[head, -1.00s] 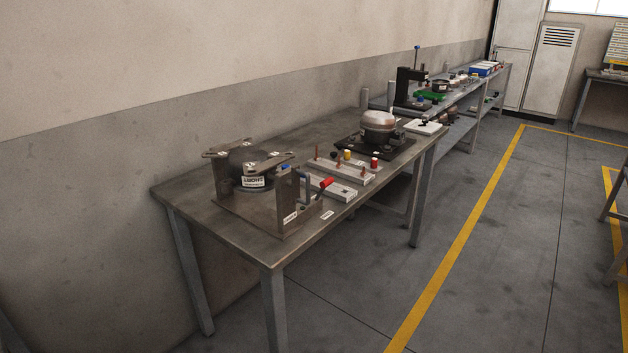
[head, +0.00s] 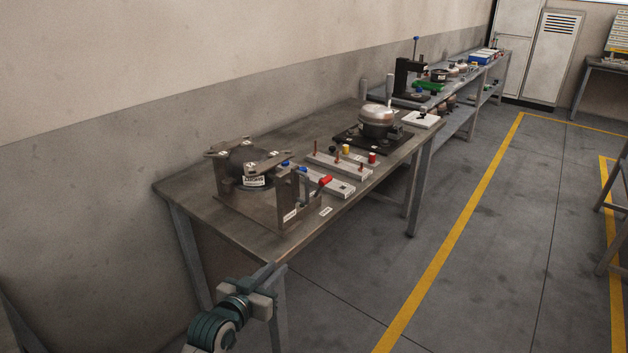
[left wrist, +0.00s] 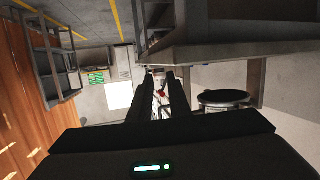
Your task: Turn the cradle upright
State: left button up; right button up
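The cradle stand (head: 287,199) is at the near end of the grey workbench in the head view. A dark round body (head: 240,164) with a white label sits between the plates; the label is too small to read. My left gripper (head: 272,281) is low by the bench's near corner, apart from the cradle. In the left wrist view its two dark fingers (left wrist: 160,82) stand apart with nothing held. My right gripper is not in view.
On the workbench (head: 215,228) behind the cradle are grey blocks with pegs (head: 340,166) and a compressor on a black base (head: 375,138). A second bench (head: 462,92) continues at the back.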

pick_arm(q)
jog(key=m+t+h, duration=0.1)
jog(key=t+h, duration=0.1)
send_near(306, 186)
jog(key=v, duration=0.3)
jog(key=shift+f, duration=0.15)
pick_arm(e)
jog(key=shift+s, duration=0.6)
pick_arm(q)
jog(key=shift+w+d+p, duration=0.1)
jog(key=shift+w+p, duration=0.05)
jog(key=shift+p, duration=0.15)
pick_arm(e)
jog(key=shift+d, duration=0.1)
pick_arm(q)
jog(key=p+x, duration=0.2)
jog(key=x, duration=1.3)
jog(key=shift+w+d, duration=0.15)
jog(key=shift+w, duration=0.15)
jog(key=shift+w+d+p, duration=0.3)
jog(key=shift+w+d, duration=0.05)
jog(key=shift+w, duration=0.3)
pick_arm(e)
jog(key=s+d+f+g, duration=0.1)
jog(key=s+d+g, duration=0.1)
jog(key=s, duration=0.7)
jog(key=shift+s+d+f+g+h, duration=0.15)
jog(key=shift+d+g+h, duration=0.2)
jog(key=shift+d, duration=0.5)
